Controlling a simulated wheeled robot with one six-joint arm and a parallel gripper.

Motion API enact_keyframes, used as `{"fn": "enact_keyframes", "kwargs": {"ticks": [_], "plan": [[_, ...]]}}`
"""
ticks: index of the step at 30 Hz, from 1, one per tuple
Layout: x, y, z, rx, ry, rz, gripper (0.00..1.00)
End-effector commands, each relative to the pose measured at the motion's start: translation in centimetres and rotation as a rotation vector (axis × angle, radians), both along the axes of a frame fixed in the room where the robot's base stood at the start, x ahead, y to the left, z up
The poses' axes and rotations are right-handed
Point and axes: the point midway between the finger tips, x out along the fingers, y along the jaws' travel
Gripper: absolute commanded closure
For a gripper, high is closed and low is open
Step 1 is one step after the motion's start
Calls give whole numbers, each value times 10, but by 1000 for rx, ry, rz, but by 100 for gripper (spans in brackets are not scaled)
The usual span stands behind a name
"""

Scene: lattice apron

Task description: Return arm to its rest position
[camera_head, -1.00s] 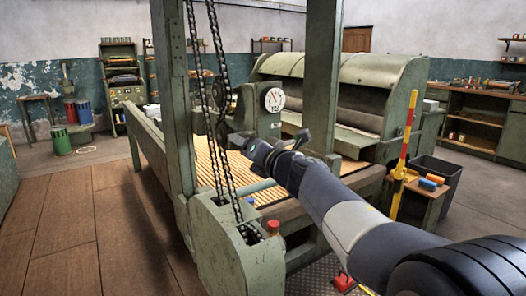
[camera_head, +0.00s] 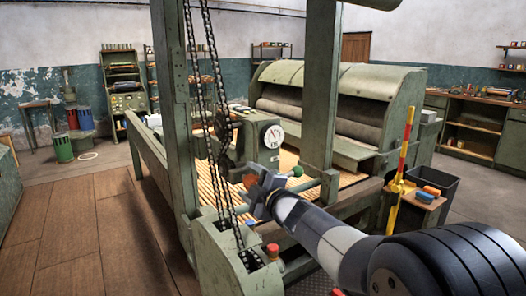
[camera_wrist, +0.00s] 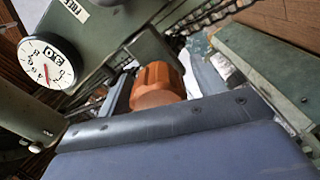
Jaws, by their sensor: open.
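My arm reaches from the lower right over the lattice apron machine in the head view. My gripper (camera_head: 256,186) is open, just right of the chains and in front of the slatted apron (camera_head: 205,160). An orange ribbed knob (camera_head: 249,181) shows at the gripper's end. It also shows in the wrist view (camera_wrist: 157,86), beyond my dark gripper body. I cannot tell whether the fingers touch it. I see nothing held between the jaws.
A green post (camera_head: 322,90) stands close beside my arm. Chains (camera_head: 215,120) hang left of the gripper. A dial gauge (camera_head: 273,136) and a green ball knob (camera_head: 297,171) are near it. A red-yellow striped pole (camera_head: 402,165) stands right. The wooden floor at left is clear.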

Motion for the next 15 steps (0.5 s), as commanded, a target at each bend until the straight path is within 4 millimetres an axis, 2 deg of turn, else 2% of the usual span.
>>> {"fn": "enact_keyframes", "kwargs": {"ticks": [1,15], "plan": [[0,0,4,37,29,0,35],[0,-1,5,381,260,-1,35]]}}
